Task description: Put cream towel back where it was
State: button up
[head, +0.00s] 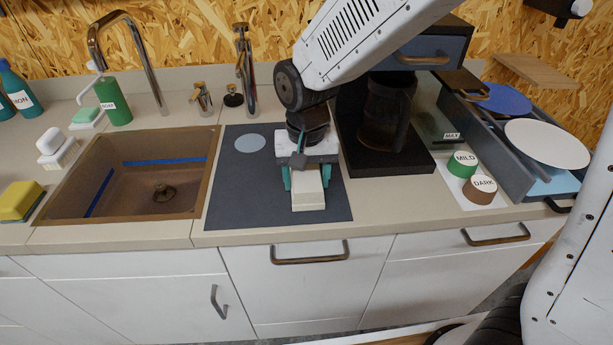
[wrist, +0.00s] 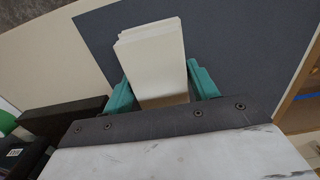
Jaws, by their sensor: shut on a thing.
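The cream towel (head: 308,192) is a folded, pale block over the right part of the dark grey mat (head: 238,195). My gripper (head: 305,185) is above the mat with its teal fingers on both sides of the towel, shut on it. In the wrist view the towel (wrist: 152,55) stands out between the teal fingers (wrist: 162,88), with the dark mat (wrist: 225,35) behind it. I cannot tell whether the towel touches the mat.
The brown sink (head: 125,190) is left of the mat. A coffee machine (head: 385,120) stands right of it, then green MILD (head: 463,163) and brown DARK (head: 481,190) lids. A plate rack (head: 515,170) is at far right. A pale blue disc (head: 250,143) lies on the mat.

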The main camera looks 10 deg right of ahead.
aim_at(307, 174)
jog(key=shift+f, duration=0.25)
jog(key=o, duration=1.1)
notch_tip(307, 174, up, 12)
jog(key=shift+r, duration=0.15)
jog(key=s+d+r, duration=0.4)
jog(key=s+d, duration=0.4)
jog(key=d, duration=0.5)
jog(key=s+d+f+t, duration=0.1)
jog(key=s+d, duration=0.6)
jog(key=s, duration=0.4)
jog(key=shift+d+f, duration=0.4)
jog(key=shift+s, duration=0.1)
